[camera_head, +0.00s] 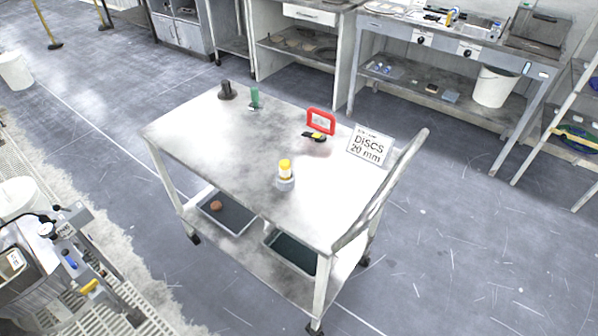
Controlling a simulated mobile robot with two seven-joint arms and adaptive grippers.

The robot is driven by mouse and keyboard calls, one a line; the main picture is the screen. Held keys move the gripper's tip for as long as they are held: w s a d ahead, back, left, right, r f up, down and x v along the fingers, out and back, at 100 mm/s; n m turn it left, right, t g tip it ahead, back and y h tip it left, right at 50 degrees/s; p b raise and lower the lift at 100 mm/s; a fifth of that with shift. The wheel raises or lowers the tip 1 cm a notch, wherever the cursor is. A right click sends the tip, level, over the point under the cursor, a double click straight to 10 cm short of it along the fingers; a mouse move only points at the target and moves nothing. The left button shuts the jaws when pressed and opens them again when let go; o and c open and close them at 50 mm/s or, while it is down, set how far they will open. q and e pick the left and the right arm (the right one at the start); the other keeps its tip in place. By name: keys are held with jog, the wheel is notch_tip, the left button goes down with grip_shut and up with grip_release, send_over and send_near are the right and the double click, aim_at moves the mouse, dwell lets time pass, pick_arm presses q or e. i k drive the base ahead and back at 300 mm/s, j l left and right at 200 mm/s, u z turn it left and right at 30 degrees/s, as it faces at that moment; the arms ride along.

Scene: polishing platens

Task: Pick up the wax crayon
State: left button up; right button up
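I cannot surely make out which small item is the wax crayon. On the metal cart top (215,140) stands a small pale item with a yellow top (285,166), near the front edge. A green upright item (254,96) and a dark stubby item (227,91) stand at the back left. A small yellow and black item (314,137) lies by a red frame (321,121) towards the right. Neither of my grippers is in view.
A "DISCS 20 mm" sign (369,146) stands near the cart's handle rail (385,190). Grey trays (228,213) sit on its lower shelf. A bench with a white bucket (495,87) stands behind. Floor to the right (450,240) is clear.

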aim_at(285, 168)
jog(key=i+j+z, duration=0.2)
jog(key=j+z, duration=0.2)
jog(key=i+j+z, duration=0.1)
jog(key=j+z, duration=0.7)
jog(key=i+j, duration=0.05)
jog(key=j, duration=0.05)
